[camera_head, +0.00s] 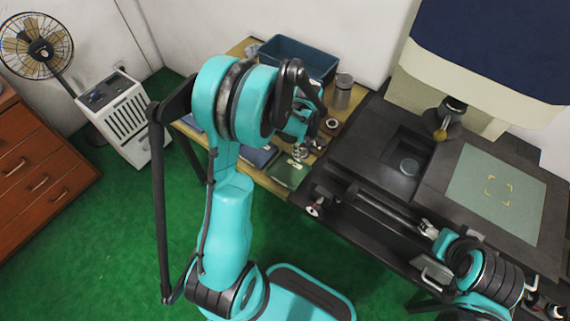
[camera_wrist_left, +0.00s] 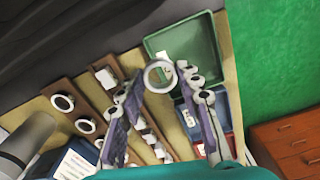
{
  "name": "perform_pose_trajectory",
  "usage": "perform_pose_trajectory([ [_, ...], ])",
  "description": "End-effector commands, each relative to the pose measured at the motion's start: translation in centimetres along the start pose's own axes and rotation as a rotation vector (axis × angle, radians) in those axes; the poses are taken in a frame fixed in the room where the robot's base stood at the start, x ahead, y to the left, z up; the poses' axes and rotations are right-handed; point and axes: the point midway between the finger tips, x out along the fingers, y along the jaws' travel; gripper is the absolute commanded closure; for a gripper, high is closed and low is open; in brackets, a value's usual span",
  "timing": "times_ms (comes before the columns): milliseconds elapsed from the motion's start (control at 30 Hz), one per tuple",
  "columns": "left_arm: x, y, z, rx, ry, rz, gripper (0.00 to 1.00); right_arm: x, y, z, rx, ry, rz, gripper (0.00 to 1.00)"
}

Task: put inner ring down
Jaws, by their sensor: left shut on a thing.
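The inner ring (camera_wrist_left: 146,74), a pale metal ring, is held between the fingertips of my left gripper (camera_wrist_left: 160,80) in the left wrist view. Its opening faces the camera. In that view it overlaps the near edge of a green tray (camera_wrist_left: 204,32); I cannot tell how high it is above it. In the head view my left gripper (camera_head: 299,152) is over the wooden table beside the green tray (camera_head: 288,174), and the ring is too small to make out clearly. My right gripper (camera_head: 432,250) is at the lower right, over the dark machine's front; its finger opening is unclear.
Wooden strips (camera_wrist_left: 76,113) with several rings lie beside the green tray, and a blue tray (camera_wrist_left: 222,105) adjoins it. A blue bin (camera_head: 298,55) and a metal canister (camera_head: 343,88) stand further back. The dark machine (camera_head: 375,150) borders the table on the right.

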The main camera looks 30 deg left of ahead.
Motion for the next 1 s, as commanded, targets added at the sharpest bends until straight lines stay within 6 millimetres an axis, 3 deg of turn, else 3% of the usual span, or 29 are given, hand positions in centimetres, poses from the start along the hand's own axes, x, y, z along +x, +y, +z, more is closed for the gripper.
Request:
perform_pose_trajectory([
  [100, 2.2, -2.2, -2.2, -0.005, 0.000, 0.000, 1.00, 1.1, 0.0, 0.8, 0.000, 0.000, 0.000, 0.37],
  [333, 4.2, -4.8, -4.7, -0.001, 0.000, 0.000, 1.00, 2.0, 0.0, 1.4, 0.000, 0.000, 0.000, 0.37],
  [533, 5.3, -5.2, -5.1, 0.003, 0.000, 0.000, 1.00, 2.5, 0.0, 1.7, 0.000, 0.000, 0.000, 0.37],
  [733, 8.3, -5.2, -5.1, 0.003, 0.000, 0.000, 1.00, 3.7, 0.0, 2.6, 0.000, 0.000, 0.000, 0.37],
  [1000, 8.4, -5.2, -5.0, 0.003, 0.000, 0.000, 1.00, 3.6, 0.0, 2.6, 0.000, 0.000, 0.000, 0.37],
])
